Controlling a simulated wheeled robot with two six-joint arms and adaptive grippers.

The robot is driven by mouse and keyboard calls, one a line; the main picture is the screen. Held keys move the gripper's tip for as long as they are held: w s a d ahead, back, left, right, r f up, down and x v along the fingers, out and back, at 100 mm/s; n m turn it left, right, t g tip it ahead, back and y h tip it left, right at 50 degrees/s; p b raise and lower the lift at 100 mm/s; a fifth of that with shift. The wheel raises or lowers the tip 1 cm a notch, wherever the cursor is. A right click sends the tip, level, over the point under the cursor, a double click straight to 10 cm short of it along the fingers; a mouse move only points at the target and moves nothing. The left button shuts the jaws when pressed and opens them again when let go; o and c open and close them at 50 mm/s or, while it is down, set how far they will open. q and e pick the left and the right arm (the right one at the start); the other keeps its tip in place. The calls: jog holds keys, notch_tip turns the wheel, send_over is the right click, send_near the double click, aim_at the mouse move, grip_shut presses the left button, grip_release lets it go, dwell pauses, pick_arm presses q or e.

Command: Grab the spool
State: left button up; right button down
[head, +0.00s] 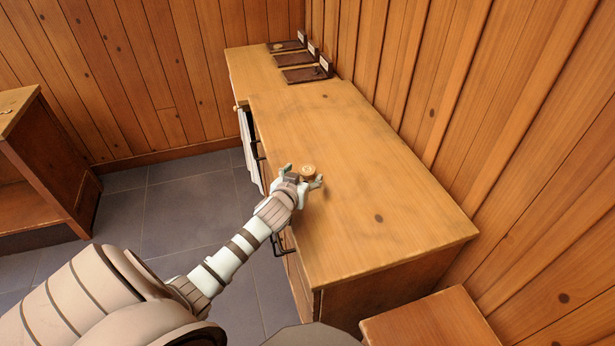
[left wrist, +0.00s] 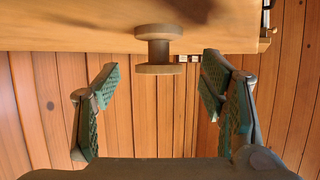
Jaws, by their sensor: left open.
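The spool (head: 308,170) is a small wooden turned piece with wide round ends and a narrow waist. It stands upright on the wooden counter (head: 350,150), near its left edge in the head view. In the left wrist view the spool (left wrist: 158,50) shows upside down, ahead of and between the fingers. My left gripper (head: 302,175) is open at the counter edge, its fingers spread on either side of the spool. In the left wrist view the open gripper (left wrist: 158,90) has nothing between its pads, and the spool looks beyond the fingertips. My right gripper is not in view.
Several dark trays (head: 304,74) with small upright cards stand at the far end of the counter. A plank wall (head: 440,80) runs along its right side. A white cloth (head: 248,150) hangs at the counter's left front. The counter around the spool is clear.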

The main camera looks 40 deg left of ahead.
aim_at(306, 170)
pick_arm(q)
jog(key=x, duration=0.3)
jog(key=shift+w+a+r+b, duration=0.15)
jog(key=shift+w+b, duration=0.25)
jog(key=shift+w, duration=0.05)
jog(key=c, duration=1.1)
jog(key=shift+r, duration=0.1)
